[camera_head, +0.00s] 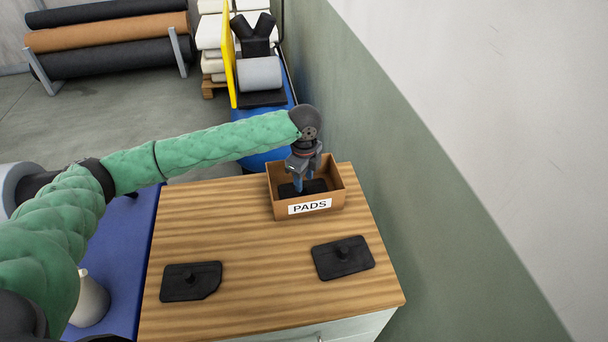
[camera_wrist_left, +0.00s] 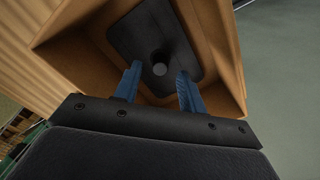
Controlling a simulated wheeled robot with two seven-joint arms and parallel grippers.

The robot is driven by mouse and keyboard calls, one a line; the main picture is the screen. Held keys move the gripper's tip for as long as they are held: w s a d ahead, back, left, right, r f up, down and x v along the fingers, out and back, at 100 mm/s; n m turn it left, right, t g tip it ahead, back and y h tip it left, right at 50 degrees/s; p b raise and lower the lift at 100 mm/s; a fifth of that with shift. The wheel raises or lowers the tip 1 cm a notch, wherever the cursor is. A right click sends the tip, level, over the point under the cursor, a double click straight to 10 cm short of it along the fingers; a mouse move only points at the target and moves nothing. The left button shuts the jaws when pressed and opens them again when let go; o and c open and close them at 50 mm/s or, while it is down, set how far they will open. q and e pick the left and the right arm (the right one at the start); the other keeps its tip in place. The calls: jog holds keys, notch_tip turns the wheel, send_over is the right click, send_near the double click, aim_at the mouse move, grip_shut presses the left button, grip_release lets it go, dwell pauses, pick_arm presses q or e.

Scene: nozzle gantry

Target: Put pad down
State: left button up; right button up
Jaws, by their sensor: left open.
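A black pad (camera_wrist_left: 150,40) with a round knob lies in the open box labelled PADS (camera_head: 273,201); in the head view the pad (camera_head: 316,186) is partly covered by my gripper. My left gripper (camera_head: 303,188) reaches down into the box and is open. In the left wrist view its blue fingers (camera_wrist_left: 158,85) stand apart on either side of the knob; I cannot tell whether they touch it. Two more black pads with knobs lie on the wooden tabletop, one at the front left (camera_head: 205,284) and one at the front right (camera_head: 360,264). My right gripper is not in view.
The wooden tabletop (camera_head: 230,235) is clear between the pads and the box. A wall (camera_head: 400,200) runs close along the right side. A pale bottle (camera_head: 90,300) stands on the blue surface at left. Rolls of material (camera_head: 108,35) lie on a rack behind.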

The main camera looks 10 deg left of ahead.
aim_at(304, 185)
pick_arm(q)
jog(key=shift+r, duration=0.45)
notch_tip(304, 185, up, 2)
jog(key=shift+r+b, duration=0.25)
jog(key=shift+b, duration=0.65)
notch_tip(304, 185, up, 10)
jog(key=b, duration=0.3)
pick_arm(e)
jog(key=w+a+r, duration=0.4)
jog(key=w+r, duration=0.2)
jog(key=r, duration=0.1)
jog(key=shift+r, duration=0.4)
pick_arm(q)
jog(key=shift+f, duration=0.15)
